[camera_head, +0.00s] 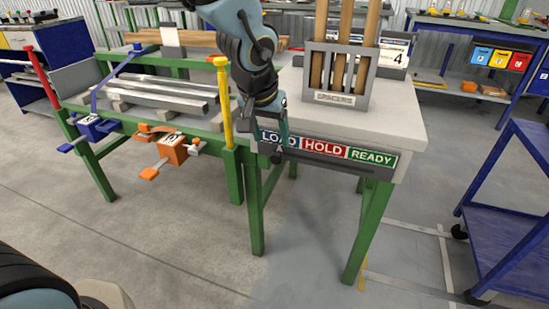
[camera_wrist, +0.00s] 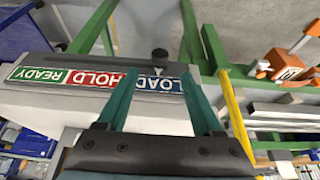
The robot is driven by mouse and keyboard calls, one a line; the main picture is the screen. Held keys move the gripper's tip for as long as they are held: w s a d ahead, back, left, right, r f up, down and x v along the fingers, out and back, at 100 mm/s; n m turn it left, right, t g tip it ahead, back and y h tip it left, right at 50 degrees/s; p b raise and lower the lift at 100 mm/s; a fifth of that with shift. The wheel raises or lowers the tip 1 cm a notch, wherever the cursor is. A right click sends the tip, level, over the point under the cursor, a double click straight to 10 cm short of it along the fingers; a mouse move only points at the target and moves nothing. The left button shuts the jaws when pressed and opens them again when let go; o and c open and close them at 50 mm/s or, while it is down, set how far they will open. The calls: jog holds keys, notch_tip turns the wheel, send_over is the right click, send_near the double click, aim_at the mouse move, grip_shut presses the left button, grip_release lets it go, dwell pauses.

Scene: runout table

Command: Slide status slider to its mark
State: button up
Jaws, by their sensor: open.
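The status board (camera_head: 325,150) is a dark panel on the front edge of the grey table, with a blue LOAD, a red HOLD and a green READY field. The slider's black knob (camera_head: 276,158) is at the left end, below LOAD. In the wrist view, where the board appears upside down, the knob (camera_wrist: 159,54) is just beyond my fingertips, roughly between their lines. My gripper (camera_wrist: 158,76) is open, with its two teal fingers apart and nothing seen between them. In the head view my gripper (camera_head: 279,135) is in front of the LOAD field and partly covers it.
A grey spacers rack (camera_head: 340,98) with wooden bars stands on the grey table (camera_head: 405,125). A yellow post (camera_head: 223,105) rises close left of my gripper. An orange clamp (camera_head: 172,149) and a blue clamp (camera_head: 95,127) are further left. A blue cart (camera_head: 510,220) stands at the right.

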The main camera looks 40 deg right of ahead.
aim_at(275, 155)
jog(key=b+x, duration=0.1)
jog(key=x, duration=0.7)
grip_shut()
dwell(0.4)
dwell(0.9)
